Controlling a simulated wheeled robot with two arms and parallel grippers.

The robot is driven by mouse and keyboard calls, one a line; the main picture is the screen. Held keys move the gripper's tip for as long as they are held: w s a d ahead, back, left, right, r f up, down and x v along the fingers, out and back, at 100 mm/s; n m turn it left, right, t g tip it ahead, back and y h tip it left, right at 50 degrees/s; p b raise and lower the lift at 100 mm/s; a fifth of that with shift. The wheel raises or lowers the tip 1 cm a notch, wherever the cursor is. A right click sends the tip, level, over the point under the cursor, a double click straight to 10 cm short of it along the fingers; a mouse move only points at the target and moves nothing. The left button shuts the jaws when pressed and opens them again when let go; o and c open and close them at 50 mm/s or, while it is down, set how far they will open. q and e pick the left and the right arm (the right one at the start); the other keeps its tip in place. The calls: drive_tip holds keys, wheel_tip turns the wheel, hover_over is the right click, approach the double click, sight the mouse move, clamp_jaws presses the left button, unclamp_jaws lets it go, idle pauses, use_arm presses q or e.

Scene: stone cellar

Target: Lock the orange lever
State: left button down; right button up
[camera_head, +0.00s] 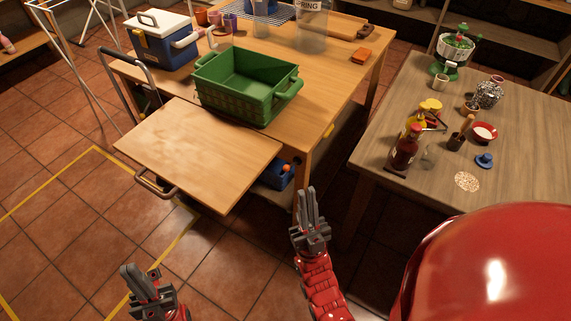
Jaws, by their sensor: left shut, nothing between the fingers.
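No part is clearly recognisable as the orange lever. A small orange piece (286,168) shows on a blue object (277,175) under the wooden table, partly hidden by the table leaf. Whether it is the lever, I cannot tell. My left gripper (140,271) is shut and empty, low over the tiled floor in front of the leaf. My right gripper (307,192) points forward near the table's front corner, in the gap between the two tables. Its fingers look close together, but their opening is unclear. Neither gripper visibly touches anything.
The wooden table (290,134) has a lower leaf (200,150) with a metal handle (155,184). A green crate (246,85) and a blue cooler (160,45) stand on it. The right table (420,183) holds bottles and dishes.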

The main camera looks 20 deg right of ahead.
drive_tip(key=w+d+m+g+h, duration=0.1)
drive_tip(key=w+d+g+h, duration=0.1)
drive_tip(key=w+h, duration=0.1)
drive_tip(key=w+d+r+m+g+h, duration=0.1)
drive_tip(key=w+d+m+g+h, duration=0.1)
drive_tip(key=w, duration=0.4)
drive_tip(key=w+d+m+g+h+p, duration=0.1)
drive_tip(key=w+d+m+h, duration=0.1)
drive_tip(key=w+d+h, duration=0.1)
drive_tip(key=shift+w+r+g+h, duration=0.2)
drive_tip(key=shift+w+g+h, duration=0.2)
drive_tip(key=shift+w+h, duration=0.4)
clamp_jaws()
drive_tip(key=w+d+f+n+g+y+p, duration=0.1)
drive_tip(key=w+d+g, duration=0.15)
drive_tip(key=w, duration=0.35)
drive_tip(key=w+d+f+g+y+p, duration=0.1)
drive_tip(key=w+d+f+g, duration=0.1)
drive_tip(key=w+g, duration=0.25)
wheel_tip(320, 180, down, 3)
drive_tip(key=w+a+n+g+y, duration=0.3)
drive_tip(key=n+g+y, duration=0.2)
drive_tip(key=s+a+f+n+g+y+p, duration=0.2)
drive_tip(key=s+n+g, duration=0.3)
drive_tip(key=s, duration=0.3)
drive_tip(key=shift+s+a+f+g, duration=0.4)
drive_tip(key=shift+a+f+g, duration=0.25)
drive_tip(key=shift+g, duration=0.25)
drive_tip(key=shift+w, duration=0.1)
